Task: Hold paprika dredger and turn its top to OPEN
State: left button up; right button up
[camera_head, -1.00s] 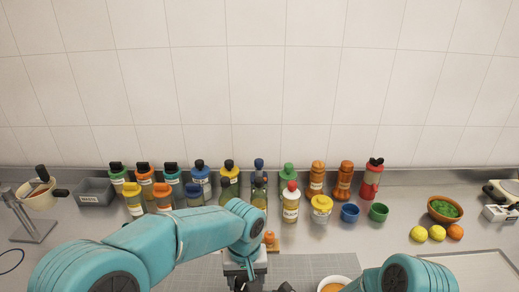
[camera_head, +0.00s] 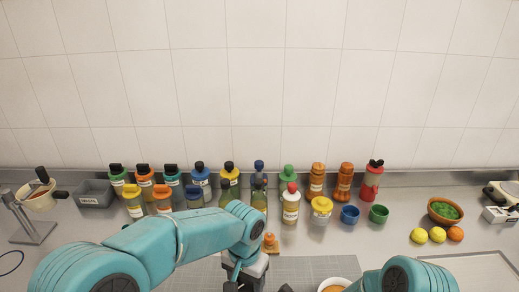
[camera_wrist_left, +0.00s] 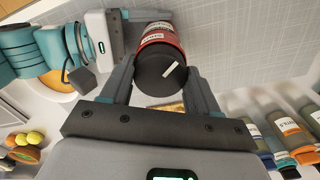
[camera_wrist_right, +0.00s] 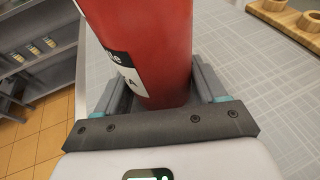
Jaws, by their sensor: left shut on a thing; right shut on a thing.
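The paprika dredger has a red body (camera_wrist_left: 158,32) and a black top (camera_wrist_left: 155,78) with a short white mark on it. In the left wrist view my left gripper (camera_wrist_left: 162,70) has its fingers on both sides of the black top. In the right wrist view my right gripper (camera_wrist_right: 158,85) is shut around the red body (camera_wrist_right: 160,50), whose white label is partly visible at its left side. My right gripper also shows in the left wrist view (camera_wrist_left: 122,38). In the head view the dredger is hidden behind my left arm and below the frame edge.
Several spice bottles stand in rows at the back, including a white one with a red cap (camera_head: 291,205). A small orange item (camera_head: 270,243) stands close to my left wrist. A white bowl (camera_head: 335,283) is at the front; a grey bin (camera_head: 95,193) is at the left.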

aim_at(247, 283)
pick_arm(q)
jog(key=m, duration=0.2)
jog(key=shift+d+m, duration=0.1)
jog(key=shift+m, duration=0.3)
jog(key=m, duration=0.3)
jog(key=o, duration=1.2)
jog(key=shift+c, duration=0.2)
jog(key=shift+r, duration=0.1)
jog(key=shift+r, duration=2.95)
